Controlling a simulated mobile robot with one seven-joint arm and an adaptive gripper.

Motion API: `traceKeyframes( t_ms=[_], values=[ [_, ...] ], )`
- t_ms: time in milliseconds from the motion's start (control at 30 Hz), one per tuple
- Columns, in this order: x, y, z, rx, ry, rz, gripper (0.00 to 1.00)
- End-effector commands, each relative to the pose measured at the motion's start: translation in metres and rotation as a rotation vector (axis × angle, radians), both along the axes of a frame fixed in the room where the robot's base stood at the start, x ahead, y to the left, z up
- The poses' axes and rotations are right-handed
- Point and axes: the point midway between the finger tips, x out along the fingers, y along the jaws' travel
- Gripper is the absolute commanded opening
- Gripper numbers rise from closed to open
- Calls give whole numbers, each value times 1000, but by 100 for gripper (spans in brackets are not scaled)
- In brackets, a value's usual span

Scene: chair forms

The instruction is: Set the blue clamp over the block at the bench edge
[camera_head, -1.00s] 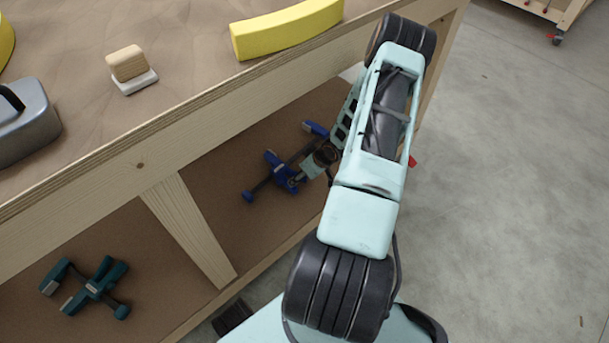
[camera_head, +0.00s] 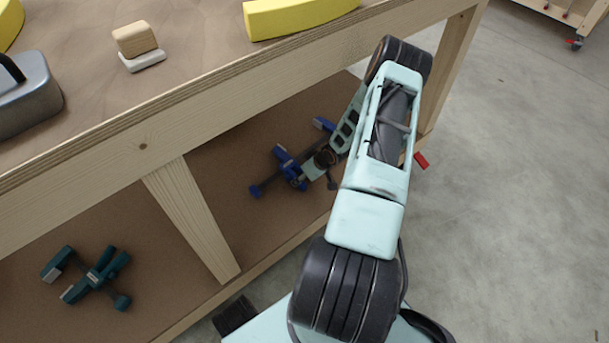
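The blue clamp (camera_head: 287,160) lies on the brown lower shelf of the bench, right of the slanted wooden brace. My gripper (camera_head: 307,175) reaches down to the clamp's right part, overlapping it in the picture. Its fingers are small, dark and partly hidden, so I cannot tell whether they are open or shut, or touch the clamp. A small wooden block (camera_head: 135,38) sits on a pale base on the bench top, back from the front edge.
The bench top (camera_head: 90,85) also bears a yellow curved piece (camera_head: 300,14) and a grey metal object (camera_head: 30,95) at left. A teal clamp (camera_head: 93,279) lies on the lower shelf at left. The brace (camera_head: 195,220) stands between the clamps. Bare floor lies at right.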

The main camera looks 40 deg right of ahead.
Motion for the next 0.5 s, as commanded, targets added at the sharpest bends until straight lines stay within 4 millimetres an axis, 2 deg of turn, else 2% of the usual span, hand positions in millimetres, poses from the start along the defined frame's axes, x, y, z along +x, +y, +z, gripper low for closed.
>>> traceKeyframes(
  t_ms=[33,400,500],
  values=[
    [0,0,0,-1,0,0,43],
    [0,-1,0,-2,0,1,4],
    [1,-1,1,-3,-3,2,4]
  ],
)
